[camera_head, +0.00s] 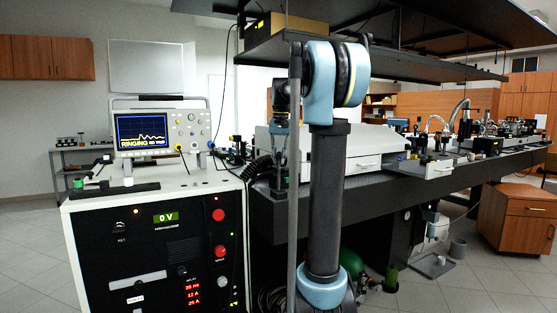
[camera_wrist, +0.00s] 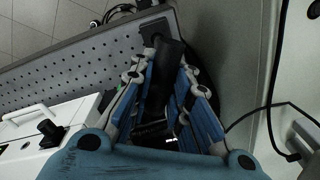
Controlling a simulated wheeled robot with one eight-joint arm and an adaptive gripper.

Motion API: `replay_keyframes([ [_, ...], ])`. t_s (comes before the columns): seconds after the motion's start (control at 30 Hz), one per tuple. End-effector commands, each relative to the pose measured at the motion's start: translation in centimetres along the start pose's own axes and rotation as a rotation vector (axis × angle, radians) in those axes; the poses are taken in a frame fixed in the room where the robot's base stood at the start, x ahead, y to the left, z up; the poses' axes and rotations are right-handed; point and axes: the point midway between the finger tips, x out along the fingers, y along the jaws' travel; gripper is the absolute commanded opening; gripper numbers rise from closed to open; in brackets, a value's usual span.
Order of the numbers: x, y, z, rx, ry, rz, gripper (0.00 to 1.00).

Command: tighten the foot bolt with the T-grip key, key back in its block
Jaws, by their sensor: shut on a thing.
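My gripper (camera_wrist: 168,62) points down over the table edge in the wrist view, its blue-padded fingers closed around a black bar-like grip, which looks like the T-grip key (camera_wrist: 164,78). The key's lower end and tip are hidden. Just beyond the fingertips, a dark plate with a round opening (camera_wrist: 153,28) sits at the corner of the perforated table; I cannot tell whether it is the bolted foot, and no bolt head shows clearly. In the head view my gripper (camera_head: 280,150) is partly hidden by my arm, at the near left end of the optical table. The key block cannot be made out surely.
An oscilloscope (camera_head: 160,130) reading "RINGING" stands on the white-topped cabinet (camera_head: 150,205), with small dark tools at its left. A pale housing (camera_head: 345,150) lies on the table (camera_head: 400,190). A shelf (camera_head: 330,45) hangs above. A cable (camera_wrist: 265,110) runs at the wrist view's right.

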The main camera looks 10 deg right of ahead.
Motion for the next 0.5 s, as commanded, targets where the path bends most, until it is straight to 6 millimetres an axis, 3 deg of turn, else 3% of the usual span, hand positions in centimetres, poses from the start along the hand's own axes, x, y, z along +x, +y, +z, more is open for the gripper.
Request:
replay_keyframes([
  [0.37, 1.3, 0.0, -0.1, 0.0, 0.001, -0.001, 0.0],
  [0.4, 1.4, 0.0, -0.1, 0.0, 0.001, -0.001, 0.2],
  [0.5, 1.3, 0.0, -0.1, 0.0, 0.001, -0.001, 0.41],
])
